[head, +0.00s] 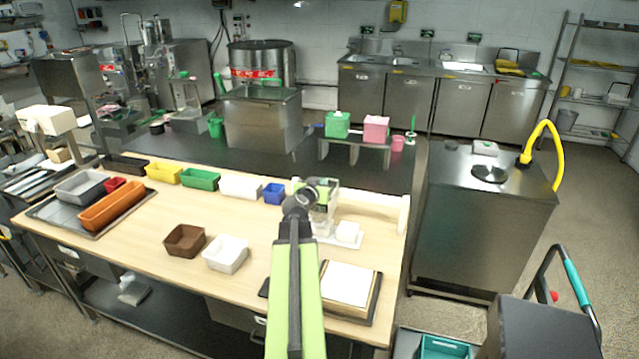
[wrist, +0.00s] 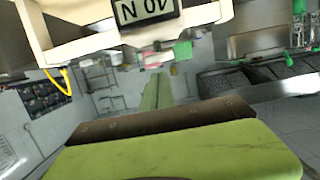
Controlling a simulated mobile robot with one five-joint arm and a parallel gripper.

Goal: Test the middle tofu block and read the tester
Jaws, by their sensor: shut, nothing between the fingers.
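My gripper (head: 307,190) is at the far end of my green arm, over the right part of the wooden table. Its fingers are small and partly hidden by my wrist. It looks shut and holds nothing. A pale, partly clear device (head: 325,212), which looks like the tester, stands just behind it, partly covered. A small white block (head: 347,231), perhaps tofu, sits on its white base at the right. No row of tofu blocks can be made out, so I cannot tell a middle one. A display (wrist: 147,10) with large dark characters, seemingly upside down, shows in the wrist view.
A white slab on a dark-edged board (head: 349,284) lies right of my arm. Brown (head: 185,240) and white (head: 226,253) bins stand left of it. Coloured bins (head: 200,179) line the table's back edge.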

